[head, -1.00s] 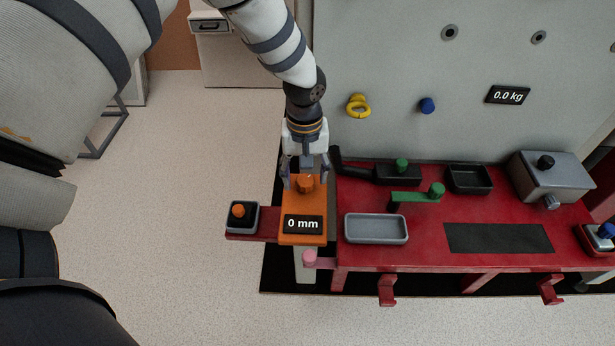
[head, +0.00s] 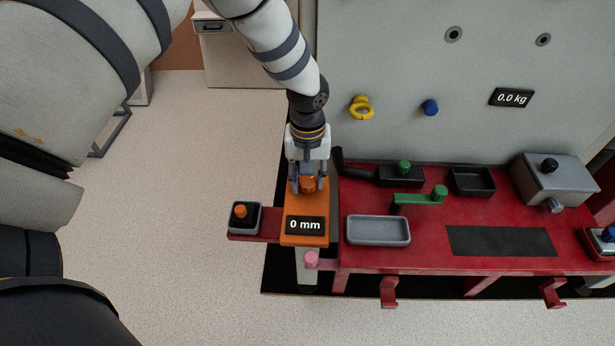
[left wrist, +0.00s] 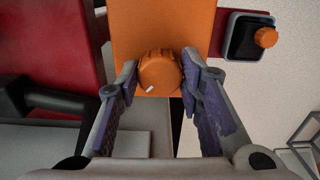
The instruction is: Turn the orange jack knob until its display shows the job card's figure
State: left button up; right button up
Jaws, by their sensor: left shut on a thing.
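The orange jack (head: 306,208) stands at the left end of the red bench, and its display (head: 305,225) reads "0 mm". Its round orange knob (head: 308,184) sits on top behind the display. In the left wrist view the knob (left wrist: 159,73) carries a small white mark at its lower left. My left gripper (head: 308,181) reaches down from behind with its fingers closed on both sides of the knob. The left wrist view shows the fingertips (left wrist: 160,78) against it. My right gripper is not in view. No job card can be made out.
A grey panel with a "0.0 kg" display (head: 512,97) stands behind.

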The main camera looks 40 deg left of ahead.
pick_arm(q)
jog(key=m, duration=0.3)
jog(key=shift+m, duration=0.4)
jog(key=m, duration=0.3)
jog(key=shift+m+p, duration=0.4)
jog(key=m, duration=0.3)
jog(key=shift+m, duration=2.1)
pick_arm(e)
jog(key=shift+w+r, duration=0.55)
pick_arm(q)
jog(key=shift+m, duration=0.3)
jog(key=o, duration=1.2)
jog(key=shift+c, duration=0.2)
